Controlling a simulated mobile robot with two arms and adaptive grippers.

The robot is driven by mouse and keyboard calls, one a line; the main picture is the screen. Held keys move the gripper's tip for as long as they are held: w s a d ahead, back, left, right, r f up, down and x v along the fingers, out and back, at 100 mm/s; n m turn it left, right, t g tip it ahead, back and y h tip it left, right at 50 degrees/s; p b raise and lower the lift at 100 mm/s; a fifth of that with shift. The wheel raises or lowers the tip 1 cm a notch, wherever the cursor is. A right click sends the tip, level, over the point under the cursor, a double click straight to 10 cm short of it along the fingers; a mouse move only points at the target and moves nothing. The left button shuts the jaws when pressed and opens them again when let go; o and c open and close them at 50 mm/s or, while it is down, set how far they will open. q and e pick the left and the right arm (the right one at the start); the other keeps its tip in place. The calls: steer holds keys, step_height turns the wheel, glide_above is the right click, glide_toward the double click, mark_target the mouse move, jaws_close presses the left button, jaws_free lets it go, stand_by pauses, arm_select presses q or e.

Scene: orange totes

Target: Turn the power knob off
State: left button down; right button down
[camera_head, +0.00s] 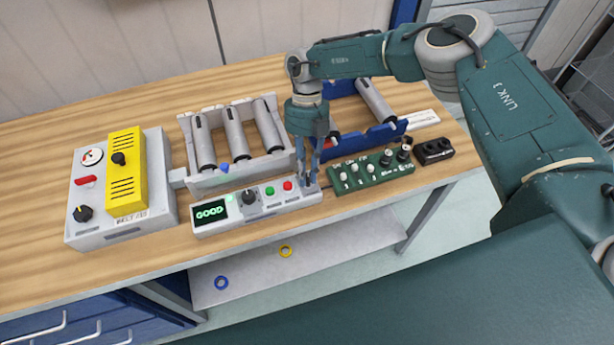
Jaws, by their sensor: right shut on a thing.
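A long light-grey control box (264,211) sits near the front edge of the bench, with a lit green display reading "GOOD" (210,212), a dark round knob (250,197), and green and red buttons. My right gripper (308,181) points down at the right end of this box. It is shut on a small knob there, mostly hidden between the fingers. I cannot read a label that marks the power knob or make out the held knob's angle. My left gripper is out of view.
A grey box (81,231) with a yellow panel (126,190) stands at the left. A roller rack (195,186) and a blue rack (340,151) stand behind my right gripper. A green knob panel (373,181) is close on its right. Bare wood lies between the left boxes.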

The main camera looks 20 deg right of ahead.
steer(key=n+h+b, duration=0.1)
steer(key=n+b, duration=0.1)
steer(key=n, duration=0.1)
steer(key=n+h+b, duration=0.1)
steer(key=n+b, duration=0.2)
steer(key=shift+a+f+h, duration=0.15)
steer(key=shift+a+h, duration=0.05)
steer(key=shift+h, duration=0.1)
steer(key=n+h+b, duration=0.1)
steer(key=n+b, duration=0.1)
steer(key=n, duration=0.2)
steer(key=shift+s+t+b, duration=0.15)
steer(key=shift+t+b, duration=0.15)
steer(key=shift+b, duration=0.1)
steer(key=shift+s+n+t+h+b, duration=0.1)
steer(key=shift+n+t+h+b, duration=0.35)
steer(key=shift+n+b, duration=0.7)
steer(key=shift+r+n, duration=0.25)
steer(key=shift+n, duration=0.2)
steer(key=c, duration=1.7)
jaws_free()
